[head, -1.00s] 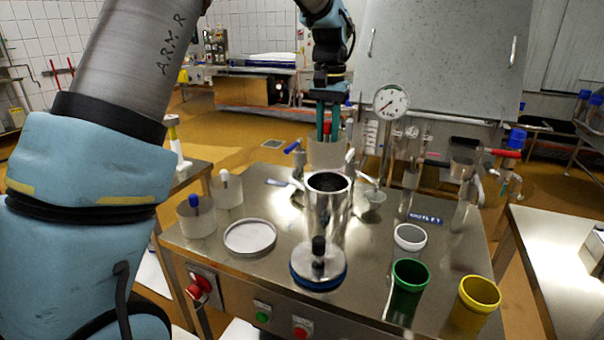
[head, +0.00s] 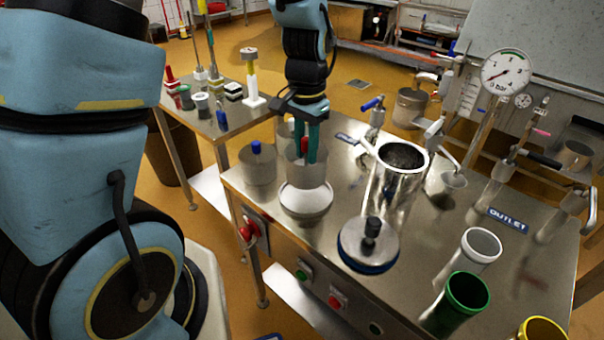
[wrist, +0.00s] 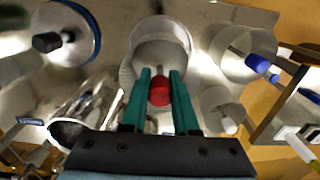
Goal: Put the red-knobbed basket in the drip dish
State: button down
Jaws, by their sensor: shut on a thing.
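The red-knobbed basket (head: 306,174) is a pale, see-through cup with a red knob (wrist: 159,91). My gripper (head: 306,150) is shut on that knob, with its green fingers on both sides, also in the wrist view (wrist: 160,88). The basket hangs upright over the back part of the drip dish (head: 305,203), a shallow white round dish on the steel table. The basket hides part of the dish. I cannot tell whether its bottom touches the dish.
The blue-knobbed basket (head: 257,168) stands close on the left. A white-knobbed basket (wrist: 221,111) stands close behind. A steel cylinder (head: 397,180) and a round lid with a black knob (head: 368,246) stand to the right. White, green and yellow cups are at the front right.

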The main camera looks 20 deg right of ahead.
jog(key=shift+f+p, duration=0.55)
jog(key=shift+f, duration=2.65)
jog(key=shift+f, duration=0.1)
jog(key=c, duration=0.7)
grip_release()
notch_tip(320, 180, up, 12)
jog(key=shift+r+b, duration=0.15)
jog(key=shift+b, duration=0.8)
jog(key=a+n, duration=0.3)
jog(key=a, duration=0.5)
jog(key=a+n+t, duration=0.1)
jog(key=a+n, duration=0.3)
jog(key=a, duration=0.4)
jog(key=w+a+n, duration=0.1)
jog(key=a+n, duration=0.3)
jog(key=a, duration=0.5)
jog(key=shift+w+a+f+t, duration=0.1)
jog(key=shift+f+t, duration=0.15)
jog(key=shift+t, duration=0.05)
